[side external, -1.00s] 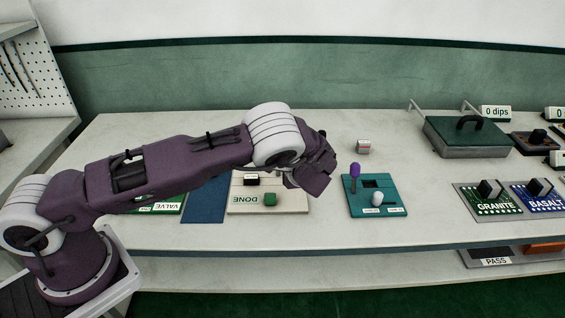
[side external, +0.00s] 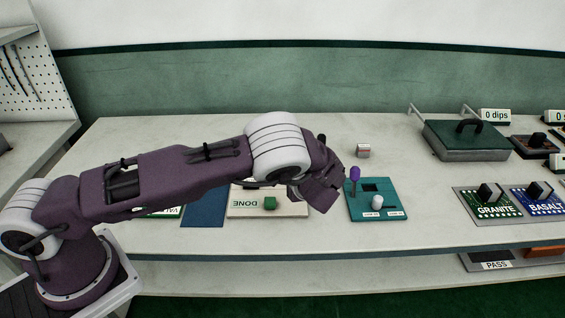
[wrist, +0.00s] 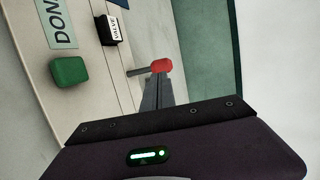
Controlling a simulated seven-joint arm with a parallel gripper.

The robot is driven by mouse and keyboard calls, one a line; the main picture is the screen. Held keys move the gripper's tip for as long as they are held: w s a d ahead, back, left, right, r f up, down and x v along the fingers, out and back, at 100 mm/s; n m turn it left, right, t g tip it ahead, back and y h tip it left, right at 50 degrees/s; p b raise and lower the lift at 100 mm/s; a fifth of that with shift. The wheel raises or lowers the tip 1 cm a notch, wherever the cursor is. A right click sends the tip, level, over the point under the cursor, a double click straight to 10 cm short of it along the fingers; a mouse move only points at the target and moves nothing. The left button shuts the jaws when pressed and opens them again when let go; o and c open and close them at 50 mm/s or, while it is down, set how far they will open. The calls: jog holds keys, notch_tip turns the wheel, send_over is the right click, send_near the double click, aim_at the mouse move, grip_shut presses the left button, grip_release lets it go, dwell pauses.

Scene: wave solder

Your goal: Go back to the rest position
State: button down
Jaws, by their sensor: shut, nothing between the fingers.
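In the side view my gripper (side external: 322,196) hangs over the bench between the cream DONE board (side external: 240,211) and a teal plate (side external: 392,212). In the wrist view its dark fingers (wrist: 151,97) are together with nothing held between them. A red knob on a grey stem (wrist: 162,66) shows near the fingertips there; I cannot tell whether they touch. A green block (side external: 270,203) lies on the DONE board, and it also shows in the wrist view (wrist: 69,71). A black block labelled VALVE (wrist: 111,30) is near it.
The teal plate carries a purple-topped lever (side external: 355,175) and a white knob (side external: 377,201). A small pale block (side external: 363,151) sits behind it. A lidded green box (side external: 465,140) and the GRANITE (side external: 495,208) and BASALT (side external: 545,203) panels are at right. Bare bench lies behind my arm.

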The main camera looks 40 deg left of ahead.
jog(key=v, duration=1)
jog(key=s+a+r+n+g+h, duration=0.2)
jog(key=s+r+n+h, duration=0.15)
jog(key=s+r, duration=0.45)
jog(key=s+a+r+n+g+h, duration=0.3)
jog(key=s+r+h, duration=0.2)
jog(key=s+r, duration=0.4)
jog(key=s+d+r+t+h, duration=0.1)
jog(key=s+d+r+t, duration=0.1)
jog(key=s, duration=0.5)
jog(key=s+d+r+t+h, duration=0.1)
jog(key=s+r+t+h, duration=0.1)
jog(key=s, duration=0.6)
jog(key=shift+d+r, duration=0.25)
jog(key=shift+d, duration=0.1)
